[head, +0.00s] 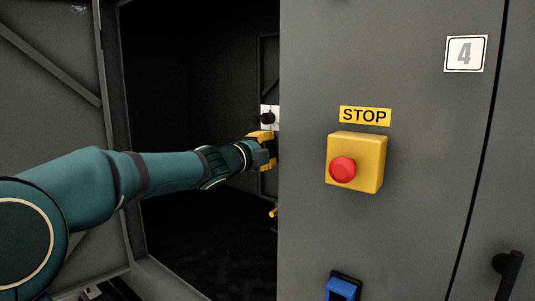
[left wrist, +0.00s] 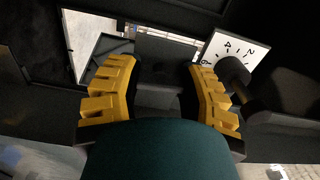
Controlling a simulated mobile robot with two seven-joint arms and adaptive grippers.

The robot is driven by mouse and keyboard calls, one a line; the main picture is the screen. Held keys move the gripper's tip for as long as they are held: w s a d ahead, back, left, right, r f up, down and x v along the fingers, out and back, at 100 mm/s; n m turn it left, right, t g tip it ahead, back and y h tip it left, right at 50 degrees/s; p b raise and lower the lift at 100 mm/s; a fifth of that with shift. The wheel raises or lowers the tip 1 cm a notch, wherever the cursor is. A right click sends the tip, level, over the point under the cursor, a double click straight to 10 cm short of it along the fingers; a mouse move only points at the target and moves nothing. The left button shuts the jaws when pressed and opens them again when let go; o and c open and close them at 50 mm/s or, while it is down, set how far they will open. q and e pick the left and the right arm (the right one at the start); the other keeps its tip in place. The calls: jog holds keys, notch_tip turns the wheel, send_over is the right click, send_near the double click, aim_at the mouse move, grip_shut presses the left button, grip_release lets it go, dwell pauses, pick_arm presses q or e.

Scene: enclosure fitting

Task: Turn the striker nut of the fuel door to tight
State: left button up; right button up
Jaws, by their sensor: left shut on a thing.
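My left gripper (head: 267,150) reaches into the open dark enclosure, at the edge of the grey front panel. In the left wrist view its two yellow fingers (left wrist: 160,88) stand on either side of a dark grey block-like part (left wrist: 155,96) and are shut on it. This part sits where the striker nut could be, but its shape is too dark to tell for certain. The fingers and panel edge hide it in the head view. My right gripper is not in view.
A white plate with a black knob (head: 268,117) is just above the gripper; its numbered dial (left wrist: 232,47) is close to the right finger. A yellow STOP box with a red button (head: 342,169) is on the panel. An open door (head: 50,110) stands at left.

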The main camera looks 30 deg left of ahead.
pick_arm(q)
jog(key=shift+m, duration=0.7)
jog(key=o, duration=1.2)
jog(key=shift+o, duration=0.2)
jog(key=shift+s, duration=0.15)
jog(key=s, duration=0.7)
jog(key=shift+s+a, duration=0.35)
